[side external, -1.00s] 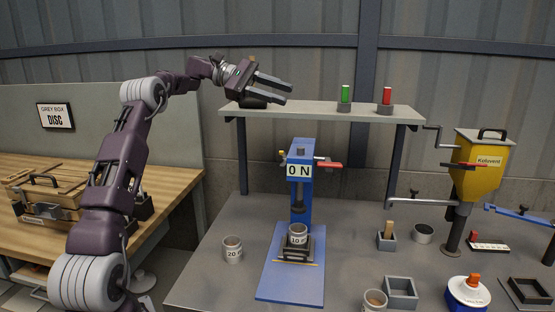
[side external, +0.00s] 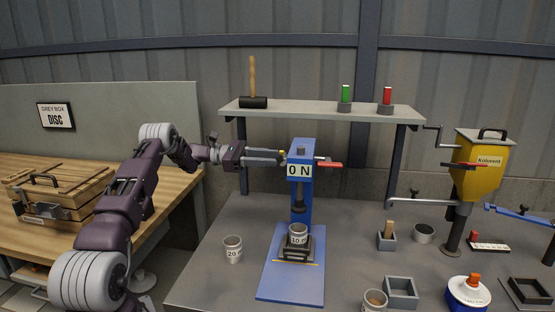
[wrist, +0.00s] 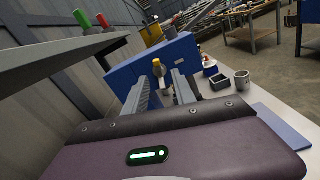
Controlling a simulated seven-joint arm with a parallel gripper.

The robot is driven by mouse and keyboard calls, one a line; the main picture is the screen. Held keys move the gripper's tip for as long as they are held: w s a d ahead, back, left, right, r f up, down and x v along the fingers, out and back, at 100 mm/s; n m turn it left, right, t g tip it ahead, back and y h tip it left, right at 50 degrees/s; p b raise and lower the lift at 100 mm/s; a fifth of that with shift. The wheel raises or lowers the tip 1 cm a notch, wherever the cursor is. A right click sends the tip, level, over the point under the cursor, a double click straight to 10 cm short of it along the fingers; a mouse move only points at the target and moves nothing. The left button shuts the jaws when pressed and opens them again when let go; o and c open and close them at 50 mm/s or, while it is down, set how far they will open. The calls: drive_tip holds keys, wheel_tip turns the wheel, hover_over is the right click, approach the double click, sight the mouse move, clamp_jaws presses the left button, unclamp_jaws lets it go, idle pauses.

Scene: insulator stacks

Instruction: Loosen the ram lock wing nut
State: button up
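The blue press (side external: 300,185) stands on its blue base plate, with a "0 N" display (side external: 299,171) on its head and its ram above a cup marked 10 (side external: 297,235). A small yellow-topped part, apparently the wing nut (wrist: 157,66), sits on the side of the press head; in the side view only a yellow speck (side external: 283,153) shows. My gripper (side external: 280,159) reaches in level from the left, at the head's left side. In the wrist view my gripper (wrist: 162,85) is open, one finger either side of the yellow-topped part. I cannot tell whether they touch it.
A shelf (side external: 310,112) runs behind and above the press, holding a mallet (side external: 253,100) and green and red pieces. A red-handled lever (side external: 329,164) sticks out right of the head. A cup marked 20 (side external: 233,249) stands left of the base plate.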

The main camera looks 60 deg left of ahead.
sight(284, 159)
drive_tip(key=shift+x, duration=1.4)
clamp_jaws()
drive_tip(key=n, duration=0.3)
unclamp_jaws()
drive_tip(key=shift+s+a, duration=0.1)
